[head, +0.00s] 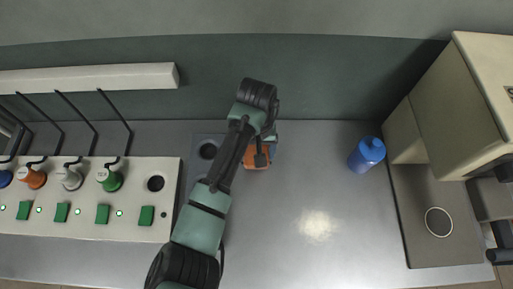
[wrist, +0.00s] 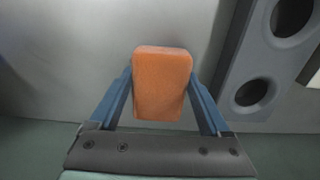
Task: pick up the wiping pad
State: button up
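The wiping pad (wrist: 162,84) is an orange block between the two blue fingers of my gripper (wrist: 161,82) in the wrist view. The fingertips meet its left and right sides with no gap that I can see. In the head view the pad (head: 257,160) shows as a small orange patch beside my gripper (head: 262,150), partly covered by my arm. I cannot tell whether the pad touches the counter or is raised above it.
A dark plate with round holes (head: 208,151) is just left of the gripper. A dispenser panel (head: 140,226) with green buttons stands further left. A blue bottle (head: 367,153) and a large beige machine (head: 437,115) are on the right. The counter's middle (head: 318,195) is clear.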

jog(key=c, duration=0.7)
notch_tip(320, 180, up, 10)
jog(key=shift+r, duration=0.1)
jog(key=shift+c, duration=0.2)
